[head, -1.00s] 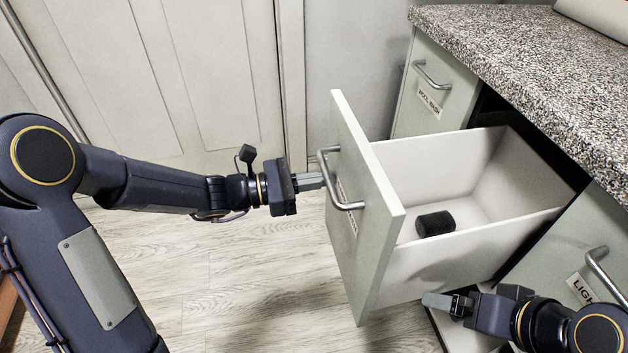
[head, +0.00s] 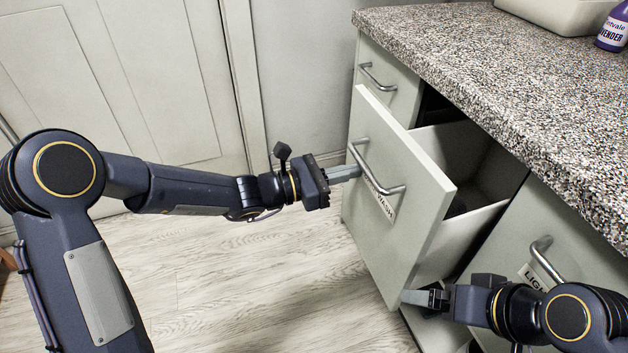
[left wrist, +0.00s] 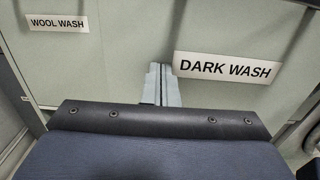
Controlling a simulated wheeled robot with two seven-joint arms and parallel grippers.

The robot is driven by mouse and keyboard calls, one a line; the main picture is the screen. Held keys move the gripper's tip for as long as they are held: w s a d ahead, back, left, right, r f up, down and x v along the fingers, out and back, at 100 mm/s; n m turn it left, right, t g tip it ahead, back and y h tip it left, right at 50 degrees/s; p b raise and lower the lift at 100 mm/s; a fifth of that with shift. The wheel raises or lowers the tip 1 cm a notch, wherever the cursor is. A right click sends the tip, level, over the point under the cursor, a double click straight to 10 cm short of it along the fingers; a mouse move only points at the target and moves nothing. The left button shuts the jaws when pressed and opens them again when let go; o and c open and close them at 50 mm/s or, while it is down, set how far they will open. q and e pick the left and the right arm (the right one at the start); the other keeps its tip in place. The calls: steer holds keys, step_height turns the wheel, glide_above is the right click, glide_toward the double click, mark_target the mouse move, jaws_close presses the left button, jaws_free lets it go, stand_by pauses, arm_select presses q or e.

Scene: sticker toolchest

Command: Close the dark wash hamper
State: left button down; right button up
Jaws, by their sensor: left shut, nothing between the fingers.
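The dark wash hamper (head: 405,195) is a pale green drawer with a metal bar handle (head: 376,172), and it stands partly open. Its "DARK WASH" label (left wrist: 225,68) reads clearly in the left wrist view. My left gripper (head: 347,173) is shut and empty, its fingertips at the hamper's front beside the left part of the handle. Its shut fingers also show in the left wrist view (left wrist: 161,84), left of the label. My right gripper (head: 418,298) is by the lower right corner of the hamper's front; its finger gap is not clear. Most of the hamper's inside is hidden.
A wool wash front (head: 385,88) is flush in the cabinet behind. Another front with a handle (head: 545,262) is at the right. The speckled counter (head: 500,90) overhangs the hamper and carries a purple bottle (head: 612,30). The wooden floor (head: 240,290) at left is clear.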

arm_select(q)
steer(key=x, duration=1.5)
steer(key=shift+b, duration=0.4)
steer(key=shift+d+r, duration=0.15)
